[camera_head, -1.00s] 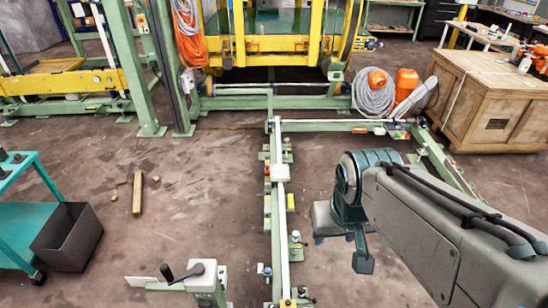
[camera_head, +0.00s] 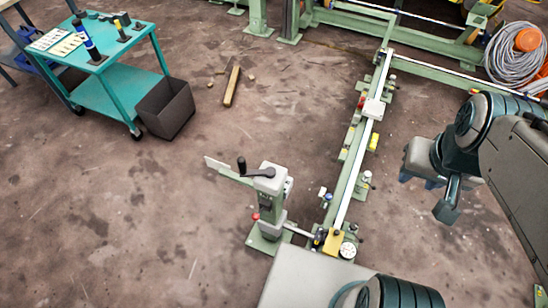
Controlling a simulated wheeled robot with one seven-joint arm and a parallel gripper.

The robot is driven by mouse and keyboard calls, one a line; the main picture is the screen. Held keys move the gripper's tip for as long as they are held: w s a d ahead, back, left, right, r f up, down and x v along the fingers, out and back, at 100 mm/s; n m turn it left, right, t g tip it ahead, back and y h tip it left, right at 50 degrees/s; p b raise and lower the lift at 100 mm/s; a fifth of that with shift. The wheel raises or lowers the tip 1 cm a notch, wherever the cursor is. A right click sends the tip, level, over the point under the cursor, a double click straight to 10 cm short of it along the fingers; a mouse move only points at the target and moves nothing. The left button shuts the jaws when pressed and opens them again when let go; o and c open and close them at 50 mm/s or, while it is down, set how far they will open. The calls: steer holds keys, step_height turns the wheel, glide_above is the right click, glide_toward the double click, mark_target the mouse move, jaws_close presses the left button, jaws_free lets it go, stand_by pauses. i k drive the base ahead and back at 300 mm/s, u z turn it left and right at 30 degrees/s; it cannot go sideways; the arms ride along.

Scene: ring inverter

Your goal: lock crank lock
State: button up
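The crank unit is a grey box on a green post (camera_head: 266,205), low in the middle of the view. A black crank handle (camera_head: 256,171) sits on its top, with an upright grip at its left end. A small red knob (camera_head: 255,217) shows on the post's left side; I cannot tell whether it is the lock. My gripper (camera_head: 418,180) appears to be the grey part with dark blue tips beyond my dark wrist, right of the green rail and well apart from the crank. Its fingers are too small and partly hidden to judge.
A green rail frame (camera_head: 352,170) runs from the crank's right side to the back, with a dial gauge (camera_head: 348,250) at its near end. A teal cart (camera_head: 118,85) and dark bin (camera_head: 165,108) stand at left. A wooden bar (camera_head: 232,87) lies behind. Floor left of the crank is clear.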

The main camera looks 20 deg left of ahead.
mark_target(255, 217)
steer(key=u, duration=0.05)
steer(key=k, duration=0.45)
steer(key=u, duration=1.25)
steer(key=i, duration=0.5)
steer(key=u, duration=0.05)
